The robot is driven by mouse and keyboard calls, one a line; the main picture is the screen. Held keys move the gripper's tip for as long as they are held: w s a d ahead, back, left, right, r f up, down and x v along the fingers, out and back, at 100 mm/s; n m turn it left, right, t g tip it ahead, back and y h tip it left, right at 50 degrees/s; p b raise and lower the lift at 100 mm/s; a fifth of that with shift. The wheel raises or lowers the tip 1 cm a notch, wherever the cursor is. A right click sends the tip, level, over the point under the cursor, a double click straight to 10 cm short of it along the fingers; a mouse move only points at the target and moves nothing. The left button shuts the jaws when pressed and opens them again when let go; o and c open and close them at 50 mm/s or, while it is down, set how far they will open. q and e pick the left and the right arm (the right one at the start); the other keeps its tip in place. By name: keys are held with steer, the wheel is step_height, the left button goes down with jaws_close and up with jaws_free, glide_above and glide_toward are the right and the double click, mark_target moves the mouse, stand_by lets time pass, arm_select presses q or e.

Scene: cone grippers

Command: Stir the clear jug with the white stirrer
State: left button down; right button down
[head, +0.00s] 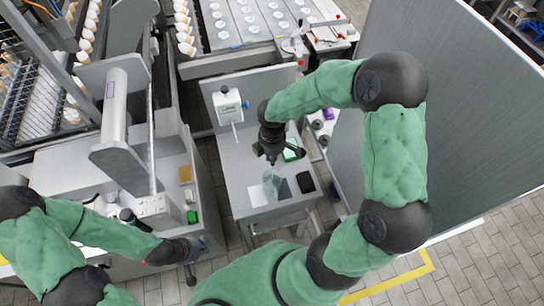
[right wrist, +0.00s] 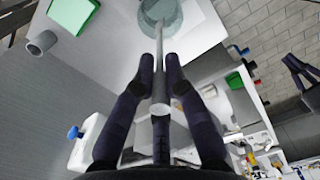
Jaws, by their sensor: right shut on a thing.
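The clear jug (head: 272,182) stands on the small grey table under my right gripper. In the right wrist view the round jug (right wrist: 161,14) is at the top, partly cut off. My right gripper (head: 270,155) is shut on the pale rod of the white stirrer (right wrist: 159,100), held between its two dark fingers. The rod points away from the gripper, and its far end overlaps the jug's opening; how deep it reaches is unclear. My left gripper (head: 190,250) is at the lower left, away from the jug, and its fingers are too small to read.
The small table (head: 240,165) also carries a green item (head: 293,150), a black flat item (head: 305,182) and a white device with a blue knob (head: 228,105). A tall grey panel (head: 465,110) stands to the right. A machine bench (head: 70,175) is to the left.

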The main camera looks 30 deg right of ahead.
steer(key=shift+r+p, duration=2)
steer(key=shift+r, duration=0.5)
steer(key=shift+f, duration=0.15)
